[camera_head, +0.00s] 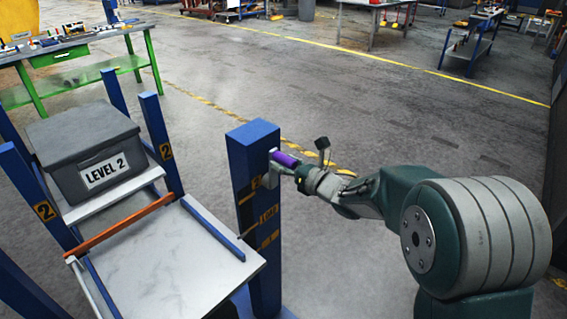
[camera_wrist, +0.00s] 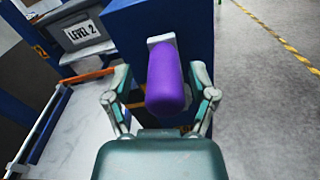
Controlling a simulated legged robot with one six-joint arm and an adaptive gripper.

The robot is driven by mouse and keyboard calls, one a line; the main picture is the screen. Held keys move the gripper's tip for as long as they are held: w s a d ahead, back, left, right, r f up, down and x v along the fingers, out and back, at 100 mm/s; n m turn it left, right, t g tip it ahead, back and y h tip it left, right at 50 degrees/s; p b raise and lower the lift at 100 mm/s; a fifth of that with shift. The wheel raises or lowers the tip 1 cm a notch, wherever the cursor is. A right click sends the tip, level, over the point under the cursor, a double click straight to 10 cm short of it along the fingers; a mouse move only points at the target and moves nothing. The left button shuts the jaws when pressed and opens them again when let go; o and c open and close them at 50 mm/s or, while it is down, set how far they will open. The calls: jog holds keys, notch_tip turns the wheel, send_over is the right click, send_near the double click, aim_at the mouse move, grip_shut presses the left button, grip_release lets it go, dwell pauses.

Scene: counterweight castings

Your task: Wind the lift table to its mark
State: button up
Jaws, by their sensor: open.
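The lift table (camera_head: 170,262) is a pale flat top with blue side rails, at the lower left of the head view; it also shows in the wrist view (camera_wrist: 85,125). Beside it stands a blue post (camera_head: 252,150) with yellow marks (camera_head: 268,215) on its face. A purple handle (camera_head: 286,159) sticks out from a pale plate on the post. In the wrist view the purple handle (camera_wrist: 168,80) lies between the open fingers of my gripper (camera_wrist: 162,92), with gaps visible on both sides. Whether the table is level with a mark is unclear.
A grey lidded box (camera_head: 85,150) labelled LEVEL 2 sits on a shelf behind the table, between blue uprights with yellow 2 plates. An orange bar (camera_head: 120,226) crosses the table's far edge. A green bench (camera_head: 80,65) stands behind. Open floor lies beyond the post.

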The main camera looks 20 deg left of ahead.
jog(key=shift+d, duration=0.1)
jog(key=shift+d, duration=0.3)
jog(key=v, duration=1.1)
jog(key=shift+s+f, duration=0.1)
jog(key=shift+f, duration=0.05)
